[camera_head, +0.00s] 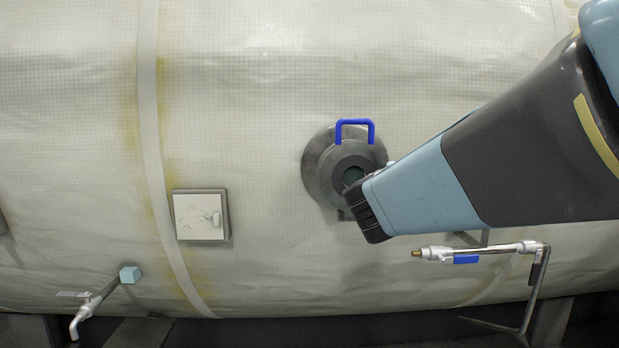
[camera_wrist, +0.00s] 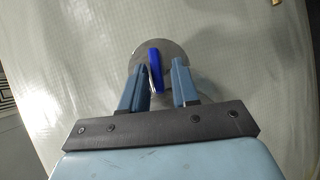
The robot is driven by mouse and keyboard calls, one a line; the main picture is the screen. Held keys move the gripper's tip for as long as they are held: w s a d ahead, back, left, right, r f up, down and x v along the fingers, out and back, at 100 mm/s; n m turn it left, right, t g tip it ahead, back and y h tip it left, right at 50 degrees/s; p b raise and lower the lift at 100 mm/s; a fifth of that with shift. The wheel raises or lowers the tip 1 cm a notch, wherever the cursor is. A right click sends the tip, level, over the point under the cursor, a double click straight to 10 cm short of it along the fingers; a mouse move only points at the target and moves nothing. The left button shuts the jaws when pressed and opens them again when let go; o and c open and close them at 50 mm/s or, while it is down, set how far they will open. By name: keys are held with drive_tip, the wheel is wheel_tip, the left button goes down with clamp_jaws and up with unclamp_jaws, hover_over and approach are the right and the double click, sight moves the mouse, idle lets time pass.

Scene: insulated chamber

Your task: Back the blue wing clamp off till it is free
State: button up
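The blue wing clamp (camera_head: 356,126) is a U-shaped blue bar standing up at the top of a round dark grey fitting (camera_head: 319,170) on the tank wall. In the wrist view the blue clamp (camera_wrist: 154,58) shows edge-on, in front of the grey disc. My gripper (camera_wrist: 160,66) is open, with one finger on each side of the clamp in that picture. The left finger looks close to it, and a gap shows on the right. I cannot tell whether the fingers reach its depth. In the head view my arm's end covers the fitting's lower right, and the fingers are hidden.
A pipe with a brass tip and a blue lever (camera_head: 466,259) juts out at the lower right, below my arm. A square white panel (camera_head: 200,216) and a tap with a pale blue block (camera_head: 130,274) are at the left.

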drive_tip(key=s, duration=0.6)
idle(0.7)
drive_tip(key=shift+r, duration=0.1)
idle(0.4)
drive_tip(key=s+d+f+m+g+y, duration=0.1)
drive_tip(key=s+d+f+m+g, duration=0.5)
drive_tip(key=f+m, duration=0.1)
drive_tip(key=s+a+f+m+g+y, duration=0.3)
drive_tip(key=s+a+f+y, duration=0.2)
drive_tip(key=y, duration=0.2)
drive_tip(key=shift+s+f+m+y, duration=0.2)
drive_tip(key=shift+f+m+y, duration=0.1)
drive_tip(key=shift+y, duration=0.1)
